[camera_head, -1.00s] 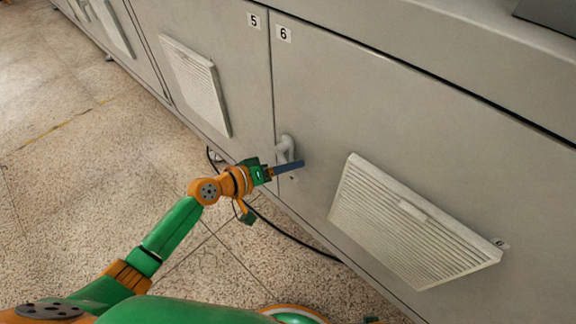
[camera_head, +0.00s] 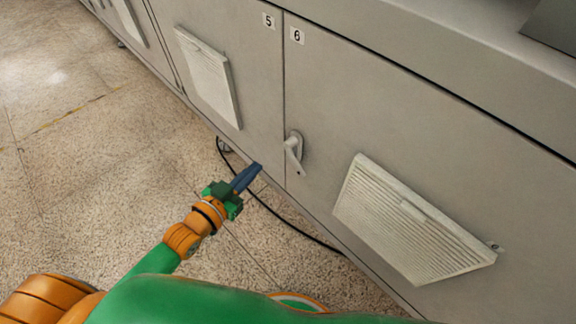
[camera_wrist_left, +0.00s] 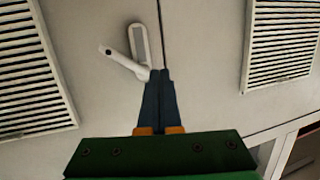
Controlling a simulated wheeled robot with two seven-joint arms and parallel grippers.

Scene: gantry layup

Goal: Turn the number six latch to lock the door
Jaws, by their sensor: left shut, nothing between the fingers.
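The number six latch (camera_head: 293,146) is a pale grey handle on the left edge of door six (camera_head: 330,105), by the seam with door five. Its lever hangs down, slanting slightly right, in the head view. My left gripper (camera_head: 257,168) is shut and empty, below and left of the latch and apart from it. In the left wrist view, the closed dark blue fingers (camera_wrist_left: 160,75) overlap the picture near the lever (camera_wrist_left: 122,62), which angles away from the latch plate (camera_wrist_left: 140,42). My right gripper is not in view.
Door five (camera_head: 255,75) has a vent panel (camera_head: 208,75); door six has a larger vent panel (camera_head: 410,225) right of the latch. A black cable (camera_head: 290,225) lies on the speckled floor (camera_head: 90,150) along the cabinet base. Floor to the left is clear.

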